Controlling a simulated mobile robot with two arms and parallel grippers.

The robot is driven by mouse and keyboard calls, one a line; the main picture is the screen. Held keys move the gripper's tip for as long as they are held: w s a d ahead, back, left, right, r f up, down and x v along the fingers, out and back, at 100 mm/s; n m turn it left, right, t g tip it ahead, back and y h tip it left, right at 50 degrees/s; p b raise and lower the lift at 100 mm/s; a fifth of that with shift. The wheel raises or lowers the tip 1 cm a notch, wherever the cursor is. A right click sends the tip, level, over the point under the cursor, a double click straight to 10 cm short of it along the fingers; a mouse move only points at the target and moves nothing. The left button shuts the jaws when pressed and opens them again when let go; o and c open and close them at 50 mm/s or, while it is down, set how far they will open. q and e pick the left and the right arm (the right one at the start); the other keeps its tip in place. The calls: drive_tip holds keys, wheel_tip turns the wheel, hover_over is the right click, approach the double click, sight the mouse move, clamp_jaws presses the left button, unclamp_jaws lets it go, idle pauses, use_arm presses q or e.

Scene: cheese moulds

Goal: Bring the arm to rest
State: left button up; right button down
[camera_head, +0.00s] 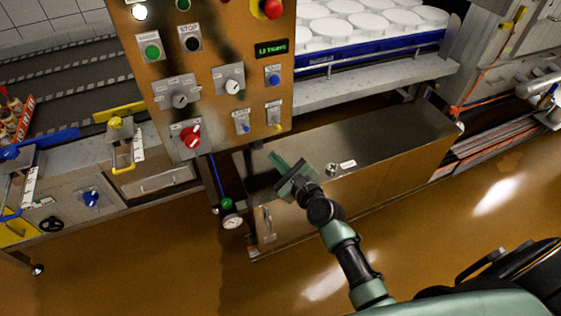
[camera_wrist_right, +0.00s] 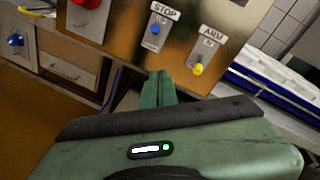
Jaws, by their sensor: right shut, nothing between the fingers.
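My right gripper (camera_head: 279,160) is green and hangs in front of the control panel's lower edge, above a low steel cabinet. In the right wrist view its fingers (camera_wrist_right: 158,88) are together with nothing between them. They point toward the panel, below a blue switch (camera_wrist_right: 155,29) labelled STOP and a yellow switch (camera_wrist_right: 198,69) labelled ARM. The fingertips appear apart from the panel. My right arm (camera_head: 348,250) reaches up from the lower right of the head view. My left gripper is not in view.
The control panel (camera_head: 215,70) carries several buttons and knobs, including a red knob (camera_head: 190,136). The steel cabinet (camera_head: 400,135) stands below right. A gauge (camera_head: 232,221) hangs beside it. White moulds (camera_head: 345,30) sit on a blue conveyor behind. The brown floor (camera_head: 130,270) in front is clear.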

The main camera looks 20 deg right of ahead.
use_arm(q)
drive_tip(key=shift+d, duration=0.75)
use_arm(e)
drive_tip(key=shift+s+d+r, duration=0.1)
drive_tip(key=shift+s+d, duration=0.1)
drive_tip(key=shift+s, duration=0.25)
drive_tip(key=shift+s+d, duration=0.2)
drive_tip(key=shift+s, duration=0.25)
